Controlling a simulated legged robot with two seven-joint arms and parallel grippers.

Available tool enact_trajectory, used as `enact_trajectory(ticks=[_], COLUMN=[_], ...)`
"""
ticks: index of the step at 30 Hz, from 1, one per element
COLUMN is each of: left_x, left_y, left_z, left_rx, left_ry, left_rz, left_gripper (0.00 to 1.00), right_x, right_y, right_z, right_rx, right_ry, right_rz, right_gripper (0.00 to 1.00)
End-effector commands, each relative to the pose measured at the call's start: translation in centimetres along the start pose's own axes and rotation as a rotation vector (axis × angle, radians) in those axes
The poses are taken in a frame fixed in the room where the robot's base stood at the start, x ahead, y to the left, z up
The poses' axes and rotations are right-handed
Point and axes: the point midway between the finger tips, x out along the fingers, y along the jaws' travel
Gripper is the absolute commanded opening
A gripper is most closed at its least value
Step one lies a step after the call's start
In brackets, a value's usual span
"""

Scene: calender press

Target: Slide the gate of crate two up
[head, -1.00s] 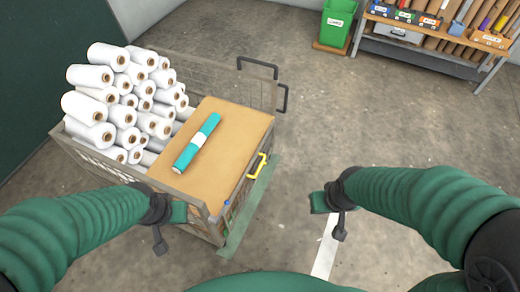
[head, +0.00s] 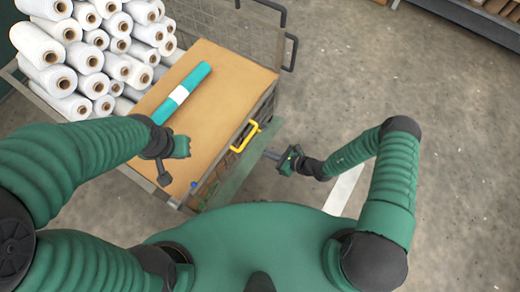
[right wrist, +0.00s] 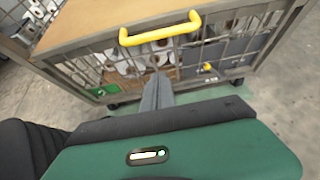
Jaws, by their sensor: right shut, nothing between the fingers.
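A wire-mesh crate (head: 173,202) on castors stands at the left, with a tan board (head: 207,95) on top. A yellow handle (head: 245,136) sits at the top of its near mesh side, the gate (right wrist: 215,57). The handle spans the top of the right wrist view (right wrist: 160,35). My right gripper (head: 268,154) is shut and empty, apart from the handle, just outside that side. Its fingers (right wrist: 157,82) point at the mesh below the handle. My left gripper (head: 185,146) is over the board's near left corner; its jaws are unclear. No crate number is readable.
A teal roll with a white band (head: 180,93) lies on the board. White rolls (head: 95,60) are stacked behind it. A dark bent handle (head: 290,52) sticks out at the far corner. Open concrete floor (head: 450,150) lies to the right.

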Motion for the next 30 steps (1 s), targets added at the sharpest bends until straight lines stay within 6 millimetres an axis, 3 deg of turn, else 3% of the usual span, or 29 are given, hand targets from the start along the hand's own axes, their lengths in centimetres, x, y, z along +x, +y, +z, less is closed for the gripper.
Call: enact_trajectory(ticks=[13, 15, 19, 30], left_x=[3.6, 2.9, 2.8, 2.8], left_y=[0.0, 0.0, 0.0, 0.0], left_z=[0.8, 0.7, 0.6, 0.6], left_rx=[0.001, 0.001, 0.001, 0.001], left_ry=[0.0, 0.0, 0.001, 0.0], left_rz=[0.0, 0.0, 0.0, 0.0], left_gripper=[0.0, 0.0, 0.0, 0.0], right_x=[9.5, 8.4, 7.8, 7.5], right_y=[0.2, 0.0, 0.0, 0.1], right_z=[-0.5, 1.6, 3.1, 3.8], right_rx=[-0.002, -0.002, -0.001, -0.001], right_ry=[-0.001, -0.002, -0.001, 0.0], right_rz=[0.007, 0.005, 0.005, 0.006], right_gripper=[0.0, 0.0, 0.0, 0.0])
